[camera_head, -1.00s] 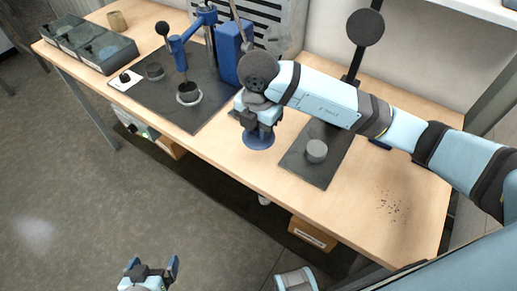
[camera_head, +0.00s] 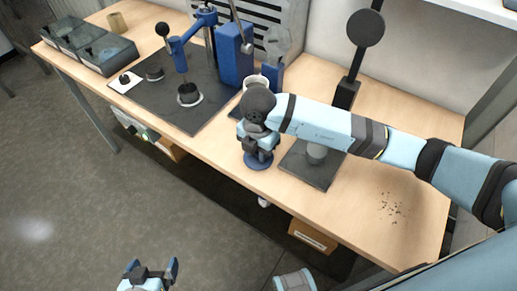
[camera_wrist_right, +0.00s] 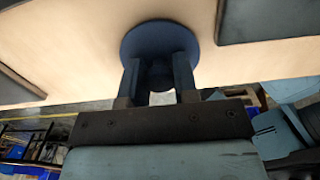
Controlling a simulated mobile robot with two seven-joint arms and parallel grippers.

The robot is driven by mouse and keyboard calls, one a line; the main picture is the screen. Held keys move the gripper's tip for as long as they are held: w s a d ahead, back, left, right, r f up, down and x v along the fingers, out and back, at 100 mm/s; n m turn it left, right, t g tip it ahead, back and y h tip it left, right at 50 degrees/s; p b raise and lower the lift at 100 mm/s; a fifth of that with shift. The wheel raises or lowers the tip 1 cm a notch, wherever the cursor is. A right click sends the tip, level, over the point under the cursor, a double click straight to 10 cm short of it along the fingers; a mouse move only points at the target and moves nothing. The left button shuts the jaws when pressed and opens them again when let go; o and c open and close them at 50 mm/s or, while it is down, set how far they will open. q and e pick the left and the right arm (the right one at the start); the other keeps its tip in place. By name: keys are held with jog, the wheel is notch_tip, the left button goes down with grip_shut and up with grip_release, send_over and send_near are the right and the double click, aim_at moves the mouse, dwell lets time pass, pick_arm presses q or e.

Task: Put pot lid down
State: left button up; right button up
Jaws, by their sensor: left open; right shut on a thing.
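The pot lid (camera_head: 258,164) is a dark blue disc with a small knob. My right gripper (camera_head: 258,150) is shut on the knob and holds the disc flat beneath it, near the table's front edge. Whether the disc touches the tabletop cannot be told. In the right wrist view the disc (camera_wrist_right: 158,36) shows beyond the two fingers (camera_wrist_right: 157,76) against the wooden table. My left gripper (camera_head: 151,268) is open and empty, low over the floor in front of the table.
A pale round pot (camera_head: 257,80) stands behind my right wrist, partly hidden. A blue lever press (camera_head: 190,60) on a dark mat and clear-lidded bins (camera_head: 105,50) stand left. The table's front right is mostly clear.

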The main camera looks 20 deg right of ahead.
jog(key=o, duration=0.9)
jog(key=shift+r, duration=0.1)
jog(key=shift+r, duration=0.3)
notch_tip(320, 180, up, 12)
jog(key=shift+f+p, duration=0.25)
jog(key=shift+p, duration=0.1)
